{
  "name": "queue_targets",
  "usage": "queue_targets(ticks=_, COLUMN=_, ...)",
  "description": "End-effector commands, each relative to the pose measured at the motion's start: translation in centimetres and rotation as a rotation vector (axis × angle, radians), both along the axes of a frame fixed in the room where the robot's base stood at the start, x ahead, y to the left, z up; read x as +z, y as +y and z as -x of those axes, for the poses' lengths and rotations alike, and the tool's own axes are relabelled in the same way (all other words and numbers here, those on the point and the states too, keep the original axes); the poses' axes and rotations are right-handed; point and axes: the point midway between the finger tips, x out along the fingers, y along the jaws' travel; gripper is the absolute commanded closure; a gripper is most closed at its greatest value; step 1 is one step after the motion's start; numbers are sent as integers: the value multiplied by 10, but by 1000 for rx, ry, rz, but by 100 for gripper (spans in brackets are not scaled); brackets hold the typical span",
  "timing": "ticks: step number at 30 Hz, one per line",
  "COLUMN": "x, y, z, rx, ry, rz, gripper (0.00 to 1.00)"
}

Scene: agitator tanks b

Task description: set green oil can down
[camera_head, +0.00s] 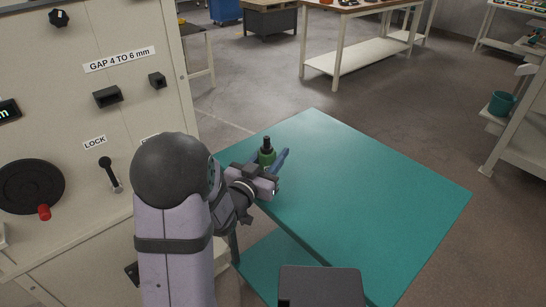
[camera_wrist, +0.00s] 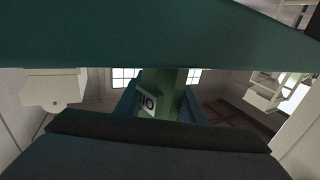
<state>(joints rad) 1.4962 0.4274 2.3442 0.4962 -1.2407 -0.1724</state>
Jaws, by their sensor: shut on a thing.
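The green oil can (camera_head: 267,156) has a dark top and stands upright between the fingers of my gripper (camera_head: 272,163). My gripper is shut on it, over the left part of a teal table (camera_head: 365,195). In the wrist view the can (camera_wrist: 168,78) shows its green body and part of a white label with the letters "OIL", between the blue fingers. The teal table top (camera_wrist: 150,35) spans the upper part of that view. I cannot tell whether the can's base touches the table, as the gripper hides its lower part.
A cream panel (camera_head: 120,75) with knobs, a lock lever (camera_head: 110,175) and a black handwheel (camera_head: 32,187) stands at the left. A dark grey box-like top (camera_head: 320,285) is at the table's near edge. The table is otherwise bare. A bench (camera_head: 360,60) stands farther back.

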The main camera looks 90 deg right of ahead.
Motion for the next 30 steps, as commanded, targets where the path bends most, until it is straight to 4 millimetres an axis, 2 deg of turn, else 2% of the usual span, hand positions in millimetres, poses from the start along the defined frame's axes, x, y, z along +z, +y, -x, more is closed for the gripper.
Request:
queue_targets(ticks=3, x=-7, y=0, z=0, rx=0, ry=1, rz=4, gripper=96)
queue_targets(ticks=16, x=-12, y=0, z=0, rx=0, ry=0, rz=4, gripper=96)
queue_targets(ticks=17, x=-11, y=0, z=0, rx=0, ry=0, rz=2, gripper=58)
queue_targets(ticks=18, x=-11, y=0, z=0, rx=0, ry=0, rz=2, gripper=48)
queue_targets(ticks=30, x=-9, y=0, z=0, rx=0, ry=-1, rz=1, gripper=46)
